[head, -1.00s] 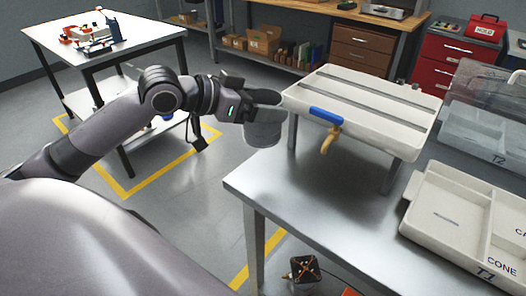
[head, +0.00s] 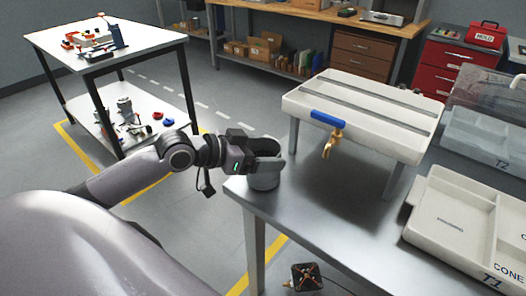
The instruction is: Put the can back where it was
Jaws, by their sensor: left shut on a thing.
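A grey can (head: 264,181) is in my left gripper (head: 270,160), whose fingers are shut around its upper part. The can is upright at the left corner of the metal table (head: 330,225), left of the raised white tray. Its base appears at or just above the tabletop; I cannot tell if it touches. My right gripper is not in view.
A raised white grooved tray (head: 365,108) with a blue-handled brass tap (head: 330,130) stands behind. A white divided bin (head: 447,215) is at the right. The table's middle is clear. A second table (head: 110,55) stands at the far left.

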